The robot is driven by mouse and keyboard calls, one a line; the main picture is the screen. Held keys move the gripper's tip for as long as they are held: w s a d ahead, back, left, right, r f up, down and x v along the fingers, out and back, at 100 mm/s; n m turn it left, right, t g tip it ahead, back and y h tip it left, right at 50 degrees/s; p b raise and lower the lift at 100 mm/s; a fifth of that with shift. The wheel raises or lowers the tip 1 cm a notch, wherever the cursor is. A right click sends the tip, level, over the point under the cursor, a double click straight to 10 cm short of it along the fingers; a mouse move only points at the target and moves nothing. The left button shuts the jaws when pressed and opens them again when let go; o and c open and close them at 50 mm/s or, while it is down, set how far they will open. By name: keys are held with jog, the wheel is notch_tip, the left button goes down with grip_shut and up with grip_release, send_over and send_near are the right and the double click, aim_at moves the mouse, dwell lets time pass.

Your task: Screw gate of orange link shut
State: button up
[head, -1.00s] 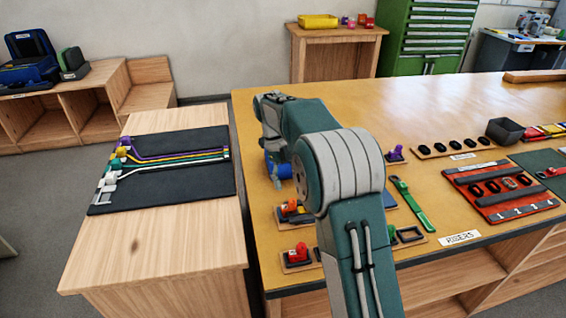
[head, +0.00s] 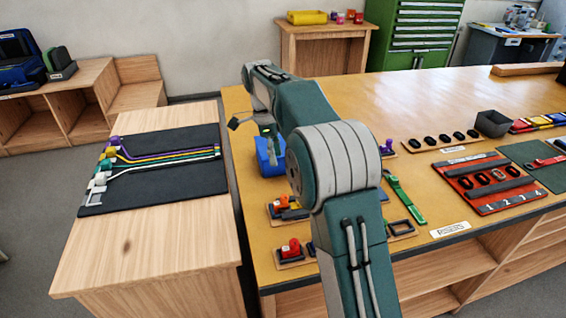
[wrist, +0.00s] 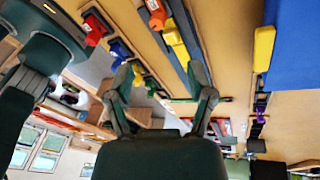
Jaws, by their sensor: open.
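The red mat (head: 468,199) at the right of the table in the head view holds a row of small oval links. One link (head: 499,174) there looks orange-tinted, but it is too small to tell its gate. My gripper is open and empty in the wrist view (wrist: 162,88), its two fingers spread wide. In the head view only a dark finger (head: 238,123) shows at the left, above the table near the blue bin; my arm hides the rest. My gripper is well to the left of the red mat.
A blue bin (head: 268,160) stands at the table's left edge, with small red and orange parts (head: 290,248) on trays nearer. A green strap (head: 406,199) lies between my arm and the mat. A grey box (head: 492,123) stands behind the mat. The table's back middle is clear.

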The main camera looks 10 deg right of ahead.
aim_at(284, 196)
jog(key=s+f+n+t, duration=0.1)
jog(key=f+n, duration=0.2)
jog(key=n, duration=0.6)
jog(key=s+f+n+t, duration=0.1)
jog(key=f+n, duration=0.3)
jog(key=n, duration=0.5)
jog(key=s+d+f+n+t+y, duration=0.1)
jog(key=f+n, duration=0.3)
jog(key=n, duration=0.5)
jog(key=shift+s+d, duration=0.1)
jog(key=shift+s, duration=0.25)
